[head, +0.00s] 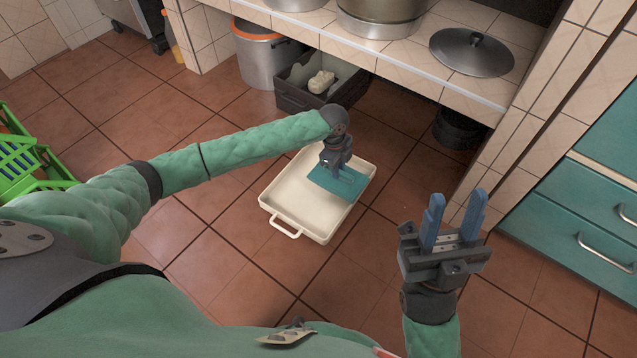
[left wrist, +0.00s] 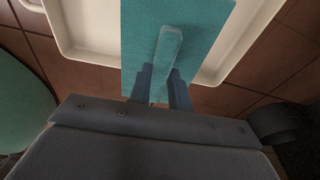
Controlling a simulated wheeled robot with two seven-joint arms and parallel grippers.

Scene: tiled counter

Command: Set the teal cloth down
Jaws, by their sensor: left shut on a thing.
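The teal cloth (head: 325,181) is a flat teal piece over the right part of a cream tray (head: 283,203). In the left wrist view, the cloth (left wrist: 205,25) has a raised ridge in its middle. My left gripper (head: 346,176) is above the tray; in the left wrist view my left gripper (left wrist: 163,82) has its fingers closed on that ridge. Whether the cloth touches the tray floor is hard to tell. My right gripper (head: 455,220) is empty, with its two blue fingers apart, to the right of the tray.
The tray lies on the brown tiled floor and has a loop handle in front. Behind it are a dark crate (head: 290,94) holding a pale lump and a metal pot (head: 262,58). A tiled counter (head: 400,55) overhangs the back. A green basket (head: 30,165) is at far left.

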